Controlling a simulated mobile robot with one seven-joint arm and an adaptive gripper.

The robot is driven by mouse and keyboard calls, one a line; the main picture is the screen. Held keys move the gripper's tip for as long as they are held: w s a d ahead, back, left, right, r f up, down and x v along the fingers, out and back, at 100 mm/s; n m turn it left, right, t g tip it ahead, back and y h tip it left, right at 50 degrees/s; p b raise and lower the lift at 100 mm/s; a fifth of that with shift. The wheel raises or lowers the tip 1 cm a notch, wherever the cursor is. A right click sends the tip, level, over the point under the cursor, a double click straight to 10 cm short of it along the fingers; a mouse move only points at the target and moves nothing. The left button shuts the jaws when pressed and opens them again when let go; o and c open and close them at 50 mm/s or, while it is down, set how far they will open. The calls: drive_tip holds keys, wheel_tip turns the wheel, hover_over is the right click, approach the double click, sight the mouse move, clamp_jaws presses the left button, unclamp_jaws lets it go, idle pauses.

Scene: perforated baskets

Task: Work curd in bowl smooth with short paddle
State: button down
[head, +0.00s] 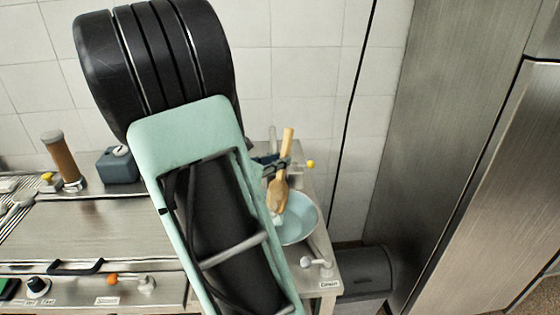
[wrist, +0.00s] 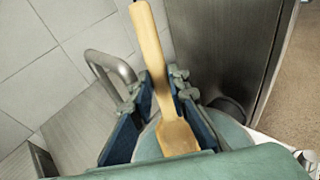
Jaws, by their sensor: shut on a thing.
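A short wooden paddle (head: 278,189) is held upright, slightly tilted, in my gripper (head: 274,167). The wrist view shows the paddle (wrist: 150,60) between the two blue fingers of my gripper (wrist: 160,110), which are shut on its handle. The paddle's broad end points down over a light blue bowl (head: 303,222). A small whitish lump of curd (head: 276,219) shows at the bowl's left edge. The bowl's left part is hidden behind my arm. In the wrist view the bowl (wrist: 148,145) is mostly covered by the paddle and gripper. I cannot tell whether the paddle touches the curd.
The bowl stands on a narrow steel counter (head: 325,262) beside a griddle (head: 90,225). A brown cylinder (head: 62,158) and a dark grey box (head: 118,168) stand at the back left. A tiled wall is behind, and a tall steel cabinet (head: 440,150) rises on the right.

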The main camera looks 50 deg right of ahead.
drive_tip(key=shift+s, duration=0.15)
drive_tip(key=shift+s+f, duration=0.1)
drive_tip(key=shift+s, duration=0.5)
drive_tip(key=shift+w, duration=0.65)
drive_tip(key=shift+s, duration=0.1)
drive_tip(key=shift+s+d, duration=0.1)
drive_tip(key=shift+s, duration=0.5)
drive_tip(key=shift+w, duration=0.1)
